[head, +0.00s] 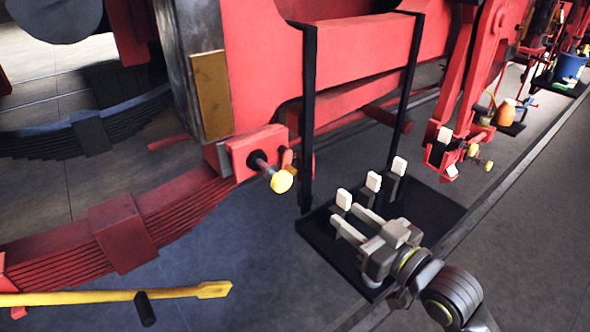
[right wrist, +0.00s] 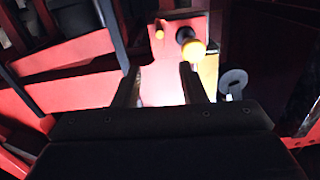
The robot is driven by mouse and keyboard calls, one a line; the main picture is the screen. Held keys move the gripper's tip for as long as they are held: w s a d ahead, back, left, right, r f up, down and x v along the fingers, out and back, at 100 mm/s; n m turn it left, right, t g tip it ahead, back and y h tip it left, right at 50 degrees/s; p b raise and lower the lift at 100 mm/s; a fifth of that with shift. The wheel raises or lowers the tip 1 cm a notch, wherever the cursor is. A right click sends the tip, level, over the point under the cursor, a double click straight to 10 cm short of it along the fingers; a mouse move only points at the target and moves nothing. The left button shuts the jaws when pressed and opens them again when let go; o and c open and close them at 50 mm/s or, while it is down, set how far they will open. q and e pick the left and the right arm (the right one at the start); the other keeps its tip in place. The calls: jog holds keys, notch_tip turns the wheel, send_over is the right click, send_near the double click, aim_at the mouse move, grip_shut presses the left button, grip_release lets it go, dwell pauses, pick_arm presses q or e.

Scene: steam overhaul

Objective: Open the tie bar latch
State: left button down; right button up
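A red block (head: 243,154) with a dark pin ending in a yellow knob (head: 282,181) sits at the end of the red leaf spring, left of centre in the head view. I take this to be the tie bar latch, but I cannot be sure. My right gripper (head: 348,224) is right of and below the knob, apart from it, with its fingers spread and nothing between them. In the right wrist view, the yellow knob (right wrist: 193,50) and a red plate (right wrist: 165,48) show beyond the open fingers. My left gripper is not in view.
A black tray (head: 440,212) with several white-topped pieces (head: 373,181) lies under and behind my right gripper. A yellow bar (head: 110,297) crosses the lower left. Another red linkage (head: 450,140) stands at right.

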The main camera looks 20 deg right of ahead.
aim_at(294, 174)
jog(key=p+x, duration=0.3)
jog(key=x, duration=1.4)
jog(key=shift+w+f+p, duration=0.1)
jog(key=shift+w+p, duration=0.1)
jog(key=shift+p, duration=0.1)
